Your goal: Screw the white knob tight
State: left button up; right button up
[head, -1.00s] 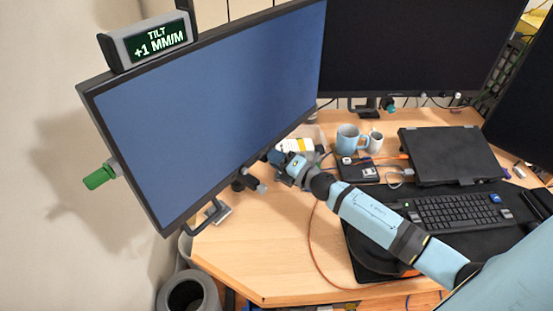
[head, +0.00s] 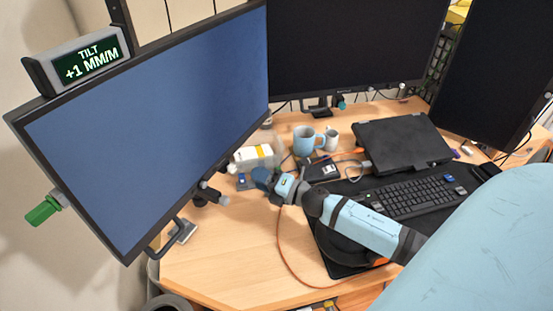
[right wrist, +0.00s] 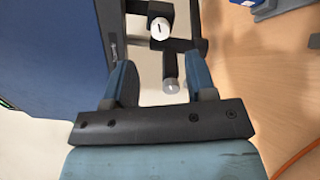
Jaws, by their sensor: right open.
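The white knob (right wrist: 160,28) is a round white face with a dark slot, on a black bracket beside the blue monitor panel in the right wrist view. A dark bar with a pale round end (right wrist: 171,86) sticks out below it. My right gripper (right wrist: 160,62) is open, its two blue fingers apart with the knob beyond their tips; nothing is gripped. In the head view the right gripper (head: 262,178) is right of the black mount (head: 208,194) under the tilted monitor (head: 150,125). A readout (head: 85,62) on top shows TILT +1 MM/M. My left gripper is out of view.
A green knob (head: 42,210) is on the monitor's left edge. A white box (head: 252,155), blue mug (head: 305,140), laptop (head: 400,143) and keyboard (head: 410,196) stand around the right arm. An orange cable (head: 279,240) crosses the desk. The front left desktop is clear.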

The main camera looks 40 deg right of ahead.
jog(key=v, duration=0.5)
jog(key=shift+s, duration=0.1)
dwell(0.5)
